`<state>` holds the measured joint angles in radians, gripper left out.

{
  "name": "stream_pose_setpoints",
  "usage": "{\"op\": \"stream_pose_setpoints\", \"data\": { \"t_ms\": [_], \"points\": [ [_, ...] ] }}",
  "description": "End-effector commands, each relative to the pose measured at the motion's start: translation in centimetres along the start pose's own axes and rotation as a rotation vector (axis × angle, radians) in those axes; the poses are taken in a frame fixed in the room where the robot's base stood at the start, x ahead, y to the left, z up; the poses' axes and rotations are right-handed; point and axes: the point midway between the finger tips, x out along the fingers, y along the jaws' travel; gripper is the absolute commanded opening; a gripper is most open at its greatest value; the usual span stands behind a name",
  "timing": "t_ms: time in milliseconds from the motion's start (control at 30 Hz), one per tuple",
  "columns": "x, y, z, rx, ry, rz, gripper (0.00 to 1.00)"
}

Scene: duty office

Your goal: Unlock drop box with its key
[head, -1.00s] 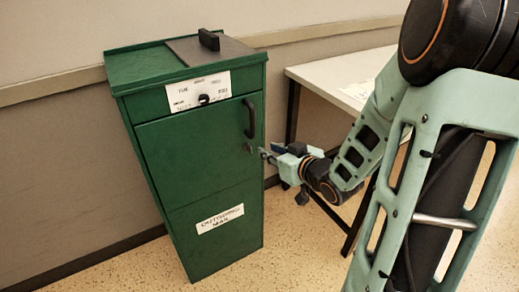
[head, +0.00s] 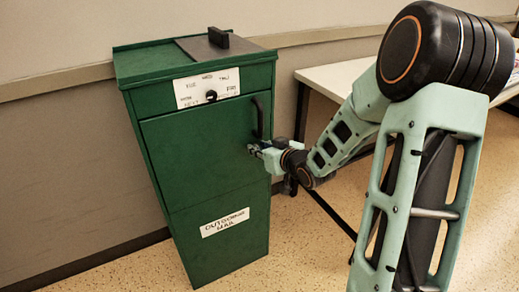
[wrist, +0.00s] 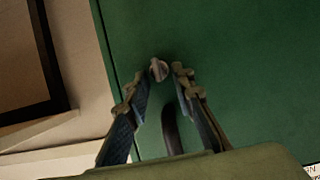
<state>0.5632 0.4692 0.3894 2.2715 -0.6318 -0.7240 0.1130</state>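The green drop box (head: 190,150) stands against the wall with its door shut. My gripper (head: 254,149) is at the right edge of the door, just below the black handle (head: 259,118). In the wrist view my gripper (wrist: 157,75) has its fingers apart, with a small round metallic piece (wrist: 158,70) on the door between the fingertips. Narrow gaps seem to show on both sides of it. I cannot tell whether this piece is the lock face or the key's head. No separate key can be made out. In the head view my gripper hides the lock area.
A white-topped table (head: 335,75) stands to the right of the box, behind my arm. Speckled floor is clear in front.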

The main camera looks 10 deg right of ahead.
Motion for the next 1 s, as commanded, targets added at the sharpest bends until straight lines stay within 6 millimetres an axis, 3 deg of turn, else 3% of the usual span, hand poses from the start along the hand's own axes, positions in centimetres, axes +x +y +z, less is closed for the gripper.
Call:
{"op": "stream_pose_setpoints", "data": {
  "t_ms": [133,367,767,1000],
  "points": [
    [-0.02,0.0,-0.02,0.0,0.0,0.0,0.22],
    [-0.04,0.01,-0.01,0.0,0.0,0.0,0.0],
    [-0.13,0.1,-0.2,0.022,0.0,-0.007,0.0],
    [-0.29,0.33,-0.54,0.128,-0.002,-0.051,0.0]
  ]
}}
